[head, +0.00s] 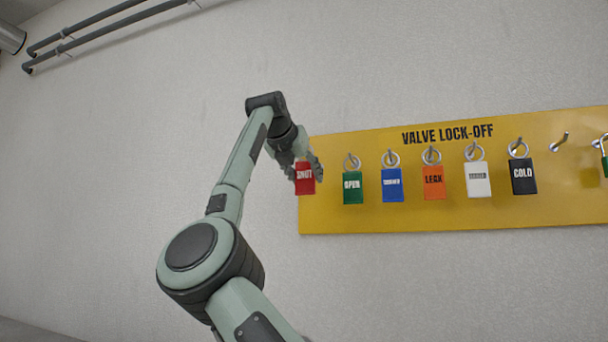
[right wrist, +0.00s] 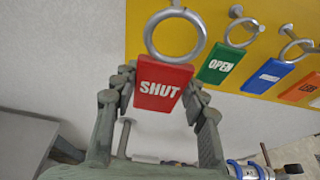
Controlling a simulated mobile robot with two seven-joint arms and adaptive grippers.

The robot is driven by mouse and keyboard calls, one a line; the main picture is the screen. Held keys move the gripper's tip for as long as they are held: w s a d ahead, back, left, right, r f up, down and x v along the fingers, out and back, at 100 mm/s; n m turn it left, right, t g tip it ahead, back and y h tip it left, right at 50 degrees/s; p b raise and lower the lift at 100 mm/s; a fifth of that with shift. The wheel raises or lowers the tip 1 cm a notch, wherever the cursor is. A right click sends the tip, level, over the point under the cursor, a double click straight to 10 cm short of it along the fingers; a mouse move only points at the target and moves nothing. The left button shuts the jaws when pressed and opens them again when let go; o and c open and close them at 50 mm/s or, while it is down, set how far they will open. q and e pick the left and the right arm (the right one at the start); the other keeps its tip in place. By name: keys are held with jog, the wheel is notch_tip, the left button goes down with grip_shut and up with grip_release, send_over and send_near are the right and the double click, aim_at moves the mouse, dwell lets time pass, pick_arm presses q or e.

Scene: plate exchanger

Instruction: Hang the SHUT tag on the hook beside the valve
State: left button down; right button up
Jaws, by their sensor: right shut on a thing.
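The red SHUT tag (head: 305,179) is in my right gripper (head: 306,168), in front of the left end of the yellow board. In the right wrist view the tag (right wrist: 163,84) sits between the two fingers of my right gripper (right wrist: 160,95), which is shut on it. Its metal ring (right wrist: 152,36) stands up above the tag. A hook tip (right wrist: 176,3) on the board shows just above the ring; I cannot tell whether they touch. Neither the valve nor the hook beside it can be made out for sure. My left gripper is not in view.
The yellow VALVE LOCK-OFF board (head: 400,220) holds several other tags on hooks, the green OPEN tag (head: 353,188) nearest. An empty hook (head: 559,142) is at its right. Pipes (head: 110,22) run along the upper left wall. A blue ringed fitting (right wrist: 250,170) shows low in the wrist view.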

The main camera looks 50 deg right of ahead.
aim_at(310, 177)
jog(key=shift+w+d, duration=0.2)
jog(key=shift+d, duration=0.3)
jog(key=shift+w+d, duration=0.1)
jog(key=shift+d, duration=0.15)
jog(key=shift+w+d, duration=0.2)
jog(key=shift+d, duration=0.4)
jog(key=shift+w+d, duration=0.2)
jog(key=shift+d, duration=0.25)
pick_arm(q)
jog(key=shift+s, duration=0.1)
pick_arm(e)
jog(key=d, duration=0.1)
jog(key=w+d, duration=0.1)
jog(key=d, duration=0.2)
jog(key=shift+w, duration=0.25)
jog(key=shift+d, duration=0.15)
